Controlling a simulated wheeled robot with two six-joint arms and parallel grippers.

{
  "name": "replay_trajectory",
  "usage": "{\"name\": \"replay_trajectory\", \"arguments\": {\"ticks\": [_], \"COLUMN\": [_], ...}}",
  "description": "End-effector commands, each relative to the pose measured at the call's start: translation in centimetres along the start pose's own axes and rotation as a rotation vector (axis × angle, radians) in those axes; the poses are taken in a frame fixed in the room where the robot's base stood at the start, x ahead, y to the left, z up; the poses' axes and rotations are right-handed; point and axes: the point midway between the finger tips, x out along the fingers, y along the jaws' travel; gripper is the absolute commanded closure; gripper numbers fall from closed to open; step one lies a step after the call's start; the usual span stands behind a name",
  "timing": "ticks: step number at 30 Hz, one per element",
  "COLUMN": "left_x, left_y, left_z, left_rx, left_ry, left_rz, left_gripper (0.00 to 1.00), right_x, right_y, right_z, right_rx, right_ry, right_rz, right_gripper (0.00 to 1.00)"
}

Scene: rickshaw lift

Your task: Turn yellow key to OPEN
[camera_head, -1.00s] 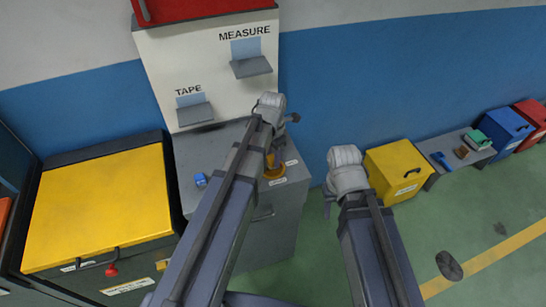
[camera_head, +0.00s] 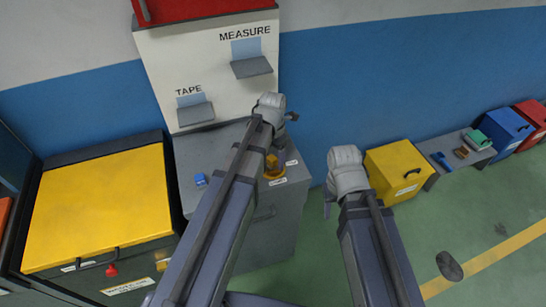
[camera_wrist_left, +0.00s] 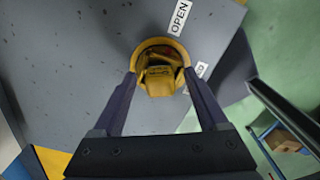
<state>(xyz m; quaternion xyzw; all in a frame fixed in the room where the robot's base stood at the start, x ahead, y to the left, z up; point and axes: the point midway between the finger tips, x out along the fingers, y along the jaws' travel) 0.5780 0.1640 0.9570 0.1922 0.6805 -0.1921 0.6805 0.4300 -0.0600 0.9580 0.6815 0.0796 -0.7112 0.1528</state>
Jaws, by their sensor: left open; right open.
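The yellow key (camera_head: 272,162) stands in a round yellow ring on the grey cabinet top, partly behind my left arm in the head view. In the left wrist view the key (camera_wrist_left: 160,75) lies between the two fingers of my left gripper (camera_wrist_left: 161,84), which is open around it. The OPEN label (camera_wrist_left: 179,17) is beyond the ring, up and to the right. A second label (camera_wrist_left: 201,69) is to the right, partly covered by a finger. My right gripper (camera_head: 328,208) is open and empty, away from the cabinet, over the floor.
The grey cabinet (camera_head: 255,225) has a blue item (camera_head: 200,179) on top. A panel with TAPE and MEASURE shelves (camera_head: 252,67) rises behind it. A yellow-lidded chest (camera_head: 100,210) stands left. A yellow box (camera_head: 396,171) stands right of my right arm. Green floor is free at lower right.

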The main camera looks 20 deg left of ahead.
Motion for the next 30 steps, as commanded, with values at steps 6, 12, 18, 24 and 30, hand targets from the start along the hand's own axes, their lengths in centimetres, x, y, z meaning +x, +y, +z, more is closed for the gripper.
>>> {"name": "replay_trajectory", "arguments": {"ticks": [6,12,18,24,30], "left_x": [-0.4,-1.9,-4.5,-7.0,-7.9], "left_y": [0.0,0.0,0.0,0.0,0.0], "left_z": [0.0,0.0,0.0,0.0,0.0], "left_rx": [0.000,0.000,0.000,0.000,0.000], "left_ry": [0.000,0.000,0.000,0.000,0.000], "left_rz": [0.000,0.000,0.000,0.000,0.000], "left_gripper": [0.24,0.24,0.24,0.24,0.24], "right_x": [-0.3,-1.9,-4.4,-7.0,-7.9], "right_y": [0.0,0.2,0.4,0.7,0.8], "right_z": [0.0,0.1,0.3,0.4,0.5], "right_rx": [0.000,0.000,-0.001,-0.002,-0.003], "right_ry": [0.000,0.000,0.000,0.000,0.000], "right_rz": [0.000,0.000,0.000,0.000,0.000], "right_gripper": [0.50,0.50,0.50,0.50,0.50]}}
